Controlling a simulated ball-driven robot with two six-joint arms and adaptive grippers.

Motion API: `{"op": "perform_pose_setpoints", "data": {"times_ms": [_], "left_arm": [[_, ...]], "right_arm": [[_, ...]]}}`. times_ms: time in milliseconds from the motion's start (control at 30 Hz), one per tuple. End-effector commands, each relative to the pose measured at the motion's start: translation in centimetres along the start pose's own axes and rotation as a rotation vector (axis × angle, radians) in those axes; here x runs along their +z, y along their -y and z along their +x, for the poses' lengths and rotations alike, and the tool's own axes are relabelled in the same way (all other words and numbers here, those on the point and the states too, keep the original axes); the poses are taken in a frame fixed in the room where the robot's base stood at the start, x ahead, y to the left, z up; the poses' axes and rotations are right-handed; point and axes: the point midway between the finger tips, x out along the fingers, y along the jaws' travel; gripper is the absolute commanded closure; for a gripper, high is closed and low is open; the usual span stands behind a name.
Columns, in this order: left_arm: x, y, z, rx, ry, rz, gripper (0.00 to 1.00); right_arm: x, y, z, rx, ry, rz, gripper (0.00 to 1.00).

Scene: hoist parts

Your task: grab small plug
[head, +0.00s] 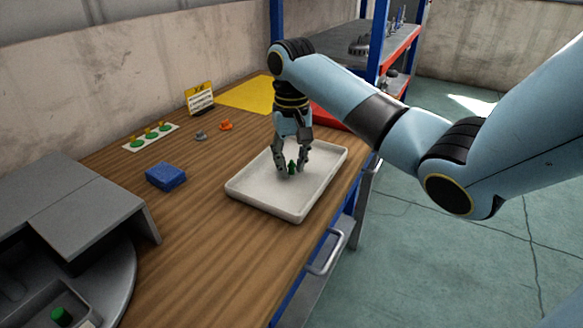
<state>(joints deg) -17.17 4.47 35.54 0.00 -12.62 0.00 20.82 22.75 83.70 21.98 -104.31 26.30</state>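A small green plug (291,167) stands in the white tray (240,193) on the wooden workbench. My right gripper (291,171) reaches down into the tray from above. Its two fingers are apart, one on each side of the plug, with small gaps seeming to show between them and it. The fingertips are close to the tray floor. The lower part of the plug is small and hard to make out. My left gripper is not in view.
A blue block (165,176), an orange part (225,125), a grey part (200,135) and a white strip with green and yellow pieces (150,137) lie left of the tray. A yellow sign (200,98) stands behind. The bench front is clear.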

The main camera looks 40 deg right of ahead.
Motion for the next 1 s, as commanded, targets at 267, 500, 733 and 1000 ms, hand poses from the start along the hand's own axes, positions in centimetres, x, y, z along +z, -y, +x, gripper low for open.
{"op": "perform_pose_setpoints", "data": {"times_ms": [267,500,733,1000], "left_arm": [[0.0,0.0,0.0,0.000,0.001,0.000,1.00],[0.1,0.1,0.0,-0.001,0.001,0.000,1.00],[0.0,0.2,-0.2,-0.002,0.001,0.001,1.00],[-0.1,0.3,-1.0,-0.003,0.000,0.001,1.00]], "right_arm": [[0.0,0.0,0.0,0.000,0.000,0.000,0.97],[0.0,0.0,-0.1,0.000,-0.001,0.000,0.97],[-0.1,0.0,-2.0,0.000,-0.003,0.001,0.97],[2.1,-2.4,-6.1,0.007,-0.004,0.000,0.97]]}}
